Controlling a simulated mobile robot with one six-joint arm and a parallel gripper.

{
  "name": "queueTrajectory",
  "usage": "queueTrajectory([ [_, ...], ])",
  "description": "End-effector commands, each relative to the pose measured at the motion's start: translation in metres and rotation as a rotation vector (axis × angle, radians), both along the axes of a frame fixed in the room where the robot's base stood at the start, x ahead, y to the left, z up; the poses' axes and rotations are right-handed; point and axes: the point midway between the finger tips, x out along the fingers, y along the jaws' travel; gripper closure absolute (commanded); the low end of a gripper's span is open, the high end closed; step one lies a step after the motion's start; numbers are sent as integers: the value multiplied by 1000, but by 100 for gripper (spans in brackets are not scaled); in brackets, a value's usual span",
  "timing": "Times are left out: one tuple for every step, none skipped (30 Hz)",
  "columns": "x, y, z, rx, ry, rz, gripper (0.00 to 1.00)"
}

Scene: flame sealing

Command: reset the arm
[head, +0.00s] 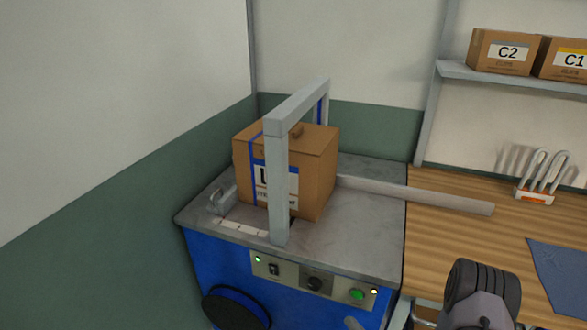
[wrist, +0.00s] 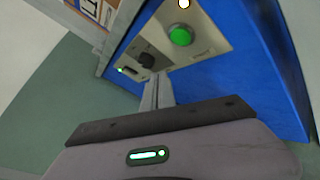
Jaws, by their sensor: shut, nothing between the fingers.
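My gripper (wrist: 158,90) shows in the wrist view with its fingers shut and nothing between them. It is in front of the blue machine's control panel (wrist: 150,52), with the green button (wrist: 180,36) beyond it to the upper right. In the head view, part of my arm (head: 482,292) rises at the lower right, on the near side of the wooden bench. Most of the arm is outside that view.
The blue machine (head: 225,262) has a grey top with an upright arch (head: 278,185). A cardboard box (head: 318,180) with a blue strap stands at the arch. A wooden bench (head: 450,235) adjoins on the right, with a grey bar (head: 415,194) reaching over it.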

Motion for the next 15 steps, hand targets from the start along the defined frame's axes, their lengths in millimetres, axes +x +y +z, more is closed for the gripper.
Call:
queueTrajectory([
  [0, 0, 0, 0, 0, 0, 100],
  [0, 0, 0, 0, 0, 0, 100],
  [0, 0, 0, 0, 0, 0, 100],
  [0, 0, 0, 0, 0, 0, 100],
  [0, 0, 1, -1, -2, 2, 100],
  [2, 3, 6, -4, -11, 17, 100],
  [4, 7, 14, -10, -24, 41, 100],
  [7, 13, 27, -19, -46, 79, 100],
  [11, 26, 51, -40, -88, 155, 100],
  [11, 39, 73, -63, -127, 229, 100],
  [9, 55, 99, -94, -174, 321, 100],
  [1, 78, 136, -149, -241, 456, 100],
  [-10, 95, 162, -203, -294, 567, 100],
  [-25, 111, 186, -263, -346, 680, 100],
  [-49, 129, 213, -357, -415, 825, 100],
])
